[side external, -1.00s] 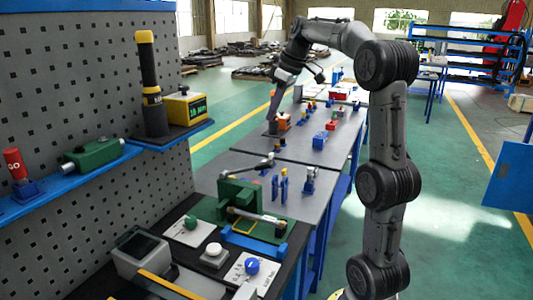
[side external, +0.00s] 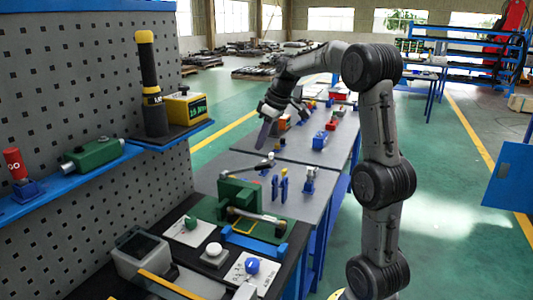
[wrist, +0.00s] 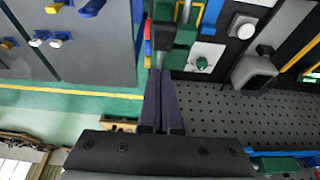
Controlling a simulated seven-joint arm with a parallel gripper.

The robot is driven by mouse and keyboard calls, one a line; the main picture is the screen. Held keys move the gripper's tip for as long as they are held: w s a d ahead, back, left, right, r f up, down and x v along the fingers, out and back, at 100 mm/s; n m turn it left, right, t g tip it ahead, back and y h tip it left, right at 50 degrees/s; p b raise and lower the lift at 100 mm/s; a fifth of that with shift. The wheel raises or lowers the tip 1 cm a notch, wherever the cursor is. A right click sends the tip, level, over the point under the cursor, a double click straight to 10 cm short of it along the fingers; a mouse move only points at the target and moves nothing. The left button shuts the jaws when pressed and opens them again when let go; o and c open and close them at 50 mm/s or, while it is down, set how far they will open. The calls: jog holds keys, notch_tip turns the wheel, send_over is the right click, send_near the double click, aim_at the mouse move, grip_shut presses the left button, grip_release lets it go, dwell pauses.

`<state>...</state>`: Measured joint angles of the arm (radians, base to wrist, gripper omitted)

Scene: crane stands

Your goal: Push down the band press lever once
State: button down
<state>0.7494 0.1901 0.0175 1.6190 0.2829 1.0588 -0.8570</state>
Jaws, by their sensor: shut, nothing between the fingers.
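A green press block (side external: 240,192) stands on a green base plate on the near bench. A thin lever arm (side external: 250,168) with a dark end reaches out behind it, and a pale bar (side external: 258,216) lies across its front. I cannot tell for certain which is the band press lever. My gripper (side external: 262,146) is shut and empty, pointing down above the lever arm's far end, apparently apart from it. In the wrist view the two dark fingers (wrist: 162,73) lie together, and the green block (wrist: 184,36) is just beyond their tips.
A pegboard (side external: 100,90) with a shelf rises at the left. Blue posts (side external: 279,186) stand right of the press. A white button (side external: 213,250) and a blue knob (side external: 252,266) sit in front. Red and blue blocks (side external: 320,138) stand on the bench behind.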

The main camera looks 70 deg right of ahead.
aim_at(263, 163)
jog(key=shift+s+f, duration=0.45)
jog(key=shift+f, duration=0.45)
jog(key=shift+s+f, duration=0.4)
jog(key=shift+f, duration=0.45)
jog(key=s+f, duration=0.3)
jog(key=f, duration=0.5)
jog(key=shift+s+f, duration=0.3)
jog(key=s+v, duration=0.1)
jog(key=v, duration=1.3)
jog(key=shift+s+f, duration=0.3)
jog(key=shift+s, duration=0.05)
